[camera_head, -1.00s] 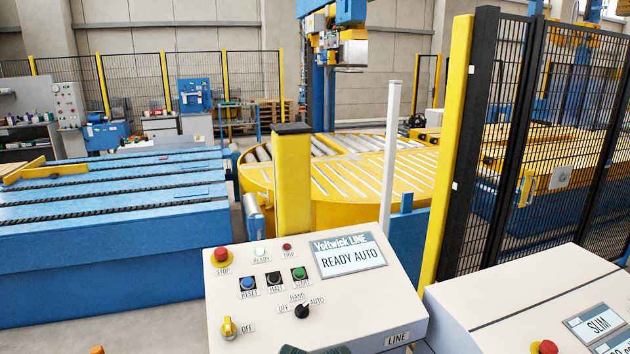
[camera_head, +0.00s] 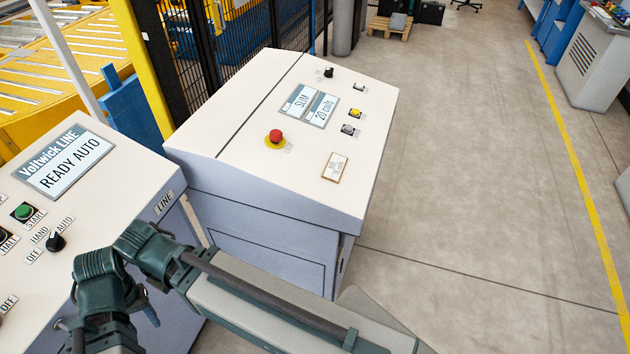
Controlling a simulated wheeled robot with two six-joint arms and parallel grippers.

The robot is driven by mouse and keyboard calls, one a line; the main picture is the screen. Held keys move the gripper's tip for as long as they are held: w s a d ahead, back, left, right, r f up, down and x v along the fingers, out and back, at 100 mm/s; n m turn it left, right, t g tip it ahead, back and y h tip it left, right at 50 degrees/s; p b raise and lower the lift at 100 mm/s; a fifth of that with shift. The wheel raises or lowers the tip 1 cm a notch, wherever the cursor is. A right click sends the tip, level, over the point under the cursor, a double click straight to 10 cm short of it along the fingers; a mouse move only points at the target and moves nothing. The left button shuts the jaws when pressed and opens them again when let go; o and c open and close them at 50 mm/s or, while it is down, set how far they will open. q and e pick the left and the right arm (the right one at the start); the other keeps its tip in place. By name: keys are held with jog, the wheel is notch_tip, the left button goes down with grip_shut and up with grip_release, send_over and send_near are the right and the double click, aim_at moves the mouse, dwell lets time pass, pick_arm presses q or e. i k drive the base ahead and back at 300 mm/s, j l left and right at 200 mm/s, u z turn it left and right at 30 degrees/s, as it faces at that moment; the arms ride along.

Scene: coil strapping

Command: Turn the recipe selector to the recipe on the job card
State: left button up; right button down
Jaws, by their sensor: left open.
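The recipe selector seems to be the small black knob (camera_head: 328,73) at the far edge of the right console (camera_head: 225,145); its pointer direction is too small to tell. Beside it one display (camera_head: 298,101) reads SLIM and another (camera_head: 321,109) reads 20 coils. A small framed card (camera_head: 335,167), likely the job card, lies on the near right part of the console top; its text is too small to read. My left gripper (camera_head: 100,335) is at the bottom left, open, its fingers mostly hidden, well away from the knob. My right gripper is out of view.
The right console also has a red stop button (camera_head: 276,136), a yellow button (camera_head: 355,113) and a label. The LINE console (camera_head: 110,140) reads READY AUTO. A black mesh fence (camera_head: 185,50) stands behind. The floor (camera_head: 470,170) to the right is clear.

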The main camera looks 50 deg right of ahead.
aim_at(328, 73)
jog(key=z, duration=1.35)
